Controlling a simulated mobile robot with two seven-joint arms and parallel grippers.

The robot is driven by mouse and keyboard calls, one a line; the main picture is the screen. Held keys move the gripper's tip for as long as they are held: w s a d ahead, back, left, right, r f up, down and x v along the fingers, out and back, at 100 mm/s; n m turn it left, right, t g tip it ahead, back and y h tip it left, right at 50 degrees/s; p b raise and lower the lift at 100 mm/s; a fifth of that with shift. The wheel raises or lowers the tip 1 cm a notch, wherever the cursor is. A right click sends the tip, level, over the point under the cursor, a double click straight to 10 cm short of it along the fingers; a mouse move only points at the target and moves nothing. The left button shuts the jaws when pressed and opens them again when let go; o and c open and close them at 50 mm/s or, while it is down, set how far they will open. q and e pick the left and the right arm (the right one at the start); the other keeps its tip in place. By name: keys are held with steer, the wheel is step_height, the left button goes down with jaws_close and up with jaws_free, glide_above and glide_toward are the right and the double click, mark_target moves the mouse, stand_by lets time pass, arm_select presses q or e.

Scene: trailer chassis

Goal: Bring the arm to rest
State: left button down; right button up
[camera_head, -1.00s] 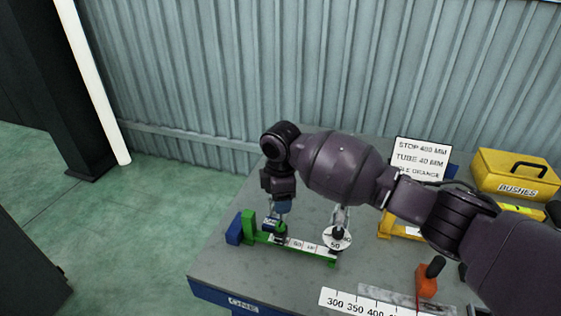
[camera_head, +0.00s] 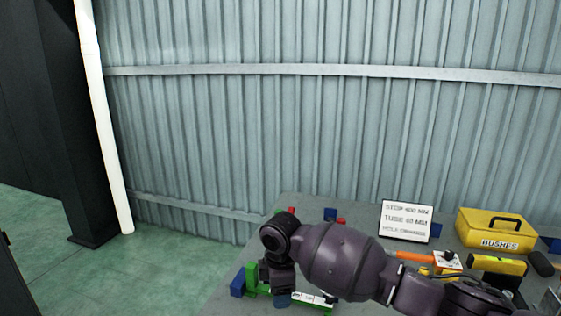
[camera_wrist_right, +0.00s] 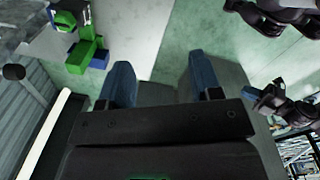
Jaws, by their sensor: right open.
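My right arm reaches in from the lower right in the head view, over the bench (camera_head: 225,290). My right gripper (camera_wrist_right: 163,82) shows best in the right wrist view: its two blue fingers are wide apart with nothing between them. The green fixture also shows at the upper left of the right wrist view (camera_wrist_right: 82,50), apart from the fingers. A dark arm part with a blue tip, seemingly my left gripper (camera_wrist_right: 252,93), shows at the right there; its jaws are unclear.
A sign board (camera_head: 406,221) stands at the back of the bench. A yellow bushes box (camera_head: 492,230) is at the back right, with an orange-handled tool (camera_head: 415,257) and a yellow level (camera_head: 497,264) in front. Green floor (camera_head: 170,265) lies open left of the bench.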

steer(key=w+a+r+m+t+y, duration=0.4)
steer(key=w+a+r+t+y, duration=0.3)
steer(key=r, duration=0.3)
steer(key=s+d+f+m+t+h, duration=0.1)
steer(key=s+d+f+m+t, duration=0.45)
steer(key=d, duration=0.55)
steer(key=s+d+f+m+t+h, duration=0.1)
steer(key=s+d+f+m+t, duration=0.2)
steer(key=s+d+f+m, duration=0.45)
steer(key=s+d+f+g+h, duration=0.2)
steer(key=s+d+f, duration=0.5)
steer(key=s, duration=0.4)
steer(key=s+d+f+m+g+h, duration=0.1)
steer(key=s+d+f+g+h, duration=0.1)
steer(key=s+d+f, duration=0.6)
steer(key=s+d+h, duration=0.1)
steer(key=s, duration=0.1)
steer(key=shift+s+d+m, duration=0.15)
steer(key=shift+s+m, duration=0.15)
steer(key=shift+s, duration=0.1)
